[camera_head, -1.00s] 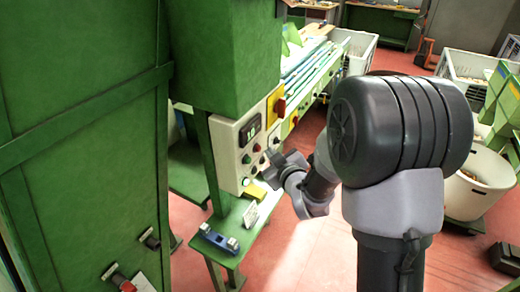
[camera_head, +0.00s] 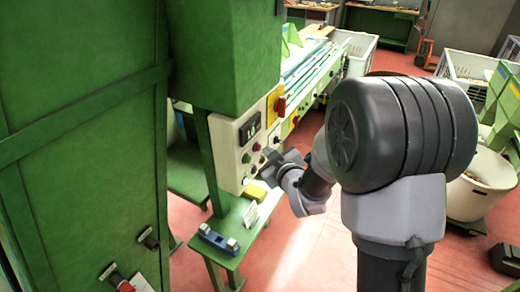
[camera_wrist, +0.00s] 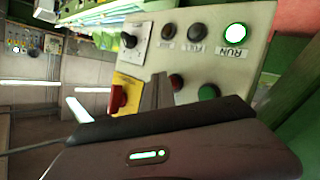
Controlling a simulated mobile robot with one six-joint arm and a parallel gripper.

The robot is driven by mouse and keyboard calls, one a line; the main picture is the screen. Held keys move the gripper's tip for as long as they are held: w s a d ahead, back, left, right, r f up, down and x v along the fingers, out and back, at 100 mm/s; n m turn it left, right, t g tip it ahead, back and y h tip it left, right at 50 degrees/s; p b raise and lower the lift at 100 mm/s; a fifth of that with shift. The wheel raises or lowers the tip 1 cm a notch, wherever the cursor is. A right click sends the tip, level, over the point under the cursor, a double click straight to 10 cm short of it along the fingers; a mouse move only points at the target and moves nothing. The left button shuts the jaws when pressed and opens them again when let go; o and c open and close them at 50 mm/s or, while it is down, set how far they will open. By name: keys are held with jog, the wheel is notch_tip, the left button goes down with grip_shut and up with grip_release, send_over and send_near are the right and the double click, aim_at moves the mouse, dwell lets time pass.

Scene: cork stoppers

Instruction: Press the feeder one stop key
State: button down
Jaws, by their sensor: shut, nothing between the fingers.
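The cream control panel (camera_head: 226,158) stands left of my gripper (camera_head: 268,170) in the head view. In the wrist view the panel (camera_wrist: 255,62) carries a dark red key (camera_wrist: 176,82) and a green key (camera_wrist: 208,92) side by side. Two dark keys (camera_wrist: 201,30) (camera_wrist: 167,31) sit above them, near a lit green RUN lamp (camera_wrist: 235,33). My gripper's shut fingers (camera_wrist: 157,92) are empty and appear just left of the dark red key, partly covering the panel. I cannot tell whether they touch it. Which key is feeder one stop cannot be read.
A black rotary switch (camera_wrist: 129,40) and a red knob (camera_wrist: 118,97) on a yellow plate lie left of the keys in the wrist view. A green bench (camera_head: 225,252) with a blue item (camera_head: 217,240) stands below the panel. Red floor is clear right of it.

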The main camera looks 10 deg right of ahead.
jog(key=shift+w+a+b, duration=0.25)
jog(key=shift+a+b, duration=0.05)
jog(key=shift+b, duration=0.05)
dwell(0.6)
jog(key=shift+s+d, duration=0.1)
jog(key=shift+s+d+b, duration=0.45)
jog(key=shift+d+b, duration=0.05)
jog(key=shift+d, duration=0.05)
jog(key=s+d, duration=0.1)
jog(key=d, duration=0.1)
jog(key=s+d+b, duration=0.1)
jog(key=s+d, duration=0.1)
dwell(0.5)
dwell(0.6)
